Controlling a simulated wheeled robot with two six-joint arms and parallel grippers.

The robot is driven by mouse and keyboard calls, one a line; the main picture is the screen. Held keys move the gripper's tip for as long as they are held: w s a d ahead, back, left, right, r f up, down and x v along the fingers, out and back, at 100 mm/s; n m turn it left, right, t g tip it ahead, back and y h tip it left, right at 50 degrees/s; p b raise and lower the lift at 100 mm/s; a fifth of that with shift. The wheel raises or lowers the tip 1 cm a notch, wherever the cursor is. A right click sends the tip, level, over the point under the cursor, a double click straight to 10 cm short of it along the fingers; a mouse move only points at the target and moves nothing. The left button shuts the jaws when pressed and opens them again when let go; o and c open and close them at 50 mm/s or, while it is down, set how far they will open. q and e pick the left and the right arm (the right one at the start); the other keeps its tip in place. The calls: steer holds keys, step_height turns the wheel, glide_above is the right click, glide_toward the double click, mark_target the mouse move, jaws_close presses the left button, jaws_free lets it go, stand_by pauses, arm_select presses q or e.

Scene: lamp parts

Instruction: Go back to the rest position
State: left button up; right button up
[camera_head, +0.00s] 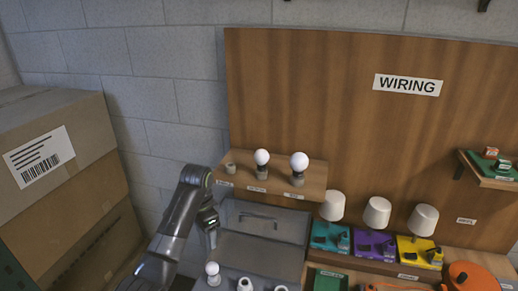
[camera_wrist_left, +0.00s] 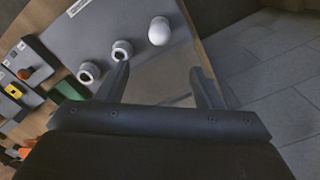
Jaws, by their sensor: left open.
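My left gripper (camera_head: 208,217) is at the left end of the bench in the head view, beside the grey box and above the bench's left side. In the left wrist view its two fingers (camera_wrist_left: 158,85) are apart with nothing held between them. Beyond the fingers, a white bulb (camera_wrist_left: 159,31) and two white ring-shaped sockets stand on a grey surface. In the head view the same bulb (camera_head: 212,269) and the sockets (camera_head: 245,284) show at the bottom. My right gripper is in neither view.
A wooden shelf (camera_head: 228,184) holds a socket and two bulbs (camera_head: 262,157). A grey box (camera_head: 262,222) sits below it. Several lamps with white shades (camera_head: 377,212) stand on coloured bases to the right. Stacked cardboard boxes (camera_head: 88,123) are at left. Bare floor (camera_wrist_left: 262,75) shows right of the bench.

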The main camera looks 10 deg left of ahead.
arm_select(q)
steer(key=s+a+f+n+t, duration=0.1)
steer(key=s+a+f+n, duration=0.1)
steer(key=s+f, duration=0.55)
steer(key=s+a+f+n+t, duration=0.15)
steer(key=s+f, duration=0.25)
steer(key=s, duration=0.6)
steer(key=s+a+r+n+t+y, duration=0.1)
steer(key=s+a+r+n, duration=0.15)
steer(key=s, duration=0.75)
steer(key=s+a+r+n+y, duration=0.1)
steer(key=s+r+n, duration=0.15)
steer(key=s, duration=0.85)
step_height(320, 180, down, 32)
steer(key=a+g+b, duration=0.1)
steer(key=a+b, duration=0.1)
steer(key=b, duration=0.6)
steer(key=s+f+b, duration=0.2)
steer(key=s+f, duration=0.2)
steer(key=f, duration=0.4)
steer(key=s+d+f+g+b, duration=0.1)
steer(key=s+f+b, duration=0.1)
steer(key=s+f, duration=0.3)
steer(key=s+f+h+b, duration=0.1)
steer(key=s+f, duration=0.4)
steer(key=f, duration=0.6)
steer(key=shift+s+d+n+b, duration=0.3)
steer(key=shift+n+b, duration=0.15)
steer(key=shift+b, duration=0.3)
